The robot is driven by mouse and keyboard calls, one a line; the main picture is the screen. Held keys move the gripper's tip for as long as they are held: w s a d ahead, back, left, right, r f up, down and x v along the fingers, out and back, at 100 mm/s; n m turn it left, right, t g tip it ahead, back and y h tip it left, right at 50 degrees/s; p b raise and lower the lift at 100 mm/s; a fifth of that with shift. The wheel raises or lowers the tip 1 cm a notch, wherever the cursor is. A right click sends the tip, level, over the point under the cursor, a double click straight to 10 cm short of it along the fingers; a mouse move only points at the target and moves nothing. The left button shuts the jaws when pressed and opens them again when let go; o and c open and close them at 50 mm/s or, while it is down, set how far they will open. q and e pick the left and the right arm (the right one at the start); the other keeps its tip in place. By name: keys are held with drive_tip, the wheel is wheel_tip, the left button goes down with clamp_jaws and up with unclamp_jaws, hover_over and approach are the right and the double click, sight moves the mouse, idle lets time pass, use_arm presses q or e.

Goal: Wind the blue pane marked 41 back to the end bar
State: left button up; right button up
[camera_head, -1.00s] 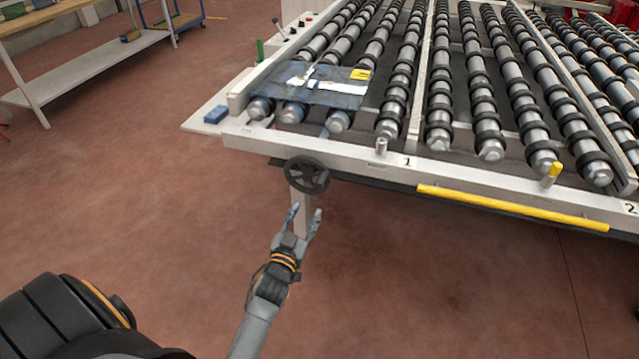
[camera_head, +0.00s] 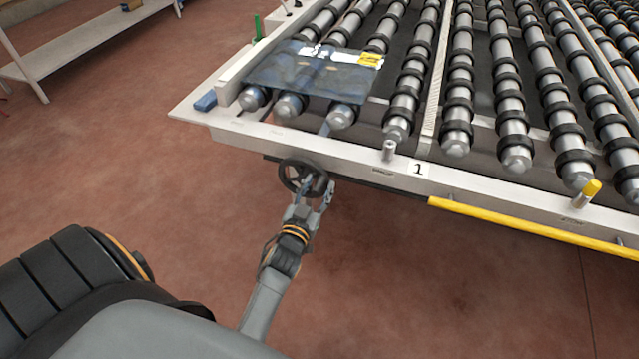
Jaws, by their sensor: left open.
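The blue pane (camera_head: 300,76) lies flat on the rollers at the left end of the roller bed. It has a yellow label (camera_head: 371,59) and white patches near its far edge; I cannot read a number on it. A dark handwheel (camera_head: 303,177) sits under the front rail, below the pane. My left gripper (camera_head: 312,190) is open at the handwheel, its fingers at the near lower side of the rim. I cannot tell whether they touch it. A pale raised bar (camera_head: 240,77) runs along the bed's left end, beside the pane. My right gripper is not in view.
A blue block (camera_head: 205,101) sits on the left corner. A shelf bench stands at the upper left. The floor at left is clear.

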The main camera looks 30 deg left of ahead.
sight(309, 166)
use_arm(q)
drive_tip(key=shift+s, duration=0.1)
drive_tip(key=shift+c, duration=1.3)
clamp_jaws()
drive_tip(key=shift+r, duration=0.1)
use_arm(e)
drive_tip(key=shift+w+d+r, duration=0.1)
use_arm(q)
drive_tip(key=r+n+p, duration=0.1)
drive_tip(key=a+r+n+p, duration=0.1)
drive_tip(key=n+p, duration=0.1)
drive_tip(key=shift+s+a+p, duration=0.1)
drive_tip(key=shift+p, duration=0.2)
drive_tip(key=n, duration=0.1)
drive_tip(key=a+n+p, duration=0.1)
drive_tip(key=shift+s+r+n, duration=0.15)
drive_tip(key=shift+r+n, duration=0.15)
drive_tip(key=shift+s+a+r+n+p, duration=0.1)
drive_tip(key=shift+a+n+p, duration=0.25)
drive_tip(key=shift+n, duration=0.25)
drive_tip(key=shift+a+r+n+p, duration=0.1)
drive_tip(key=shift+a+n+p, duration=0.1)
drive_tip(key=shift+n+p, duration=0.3)
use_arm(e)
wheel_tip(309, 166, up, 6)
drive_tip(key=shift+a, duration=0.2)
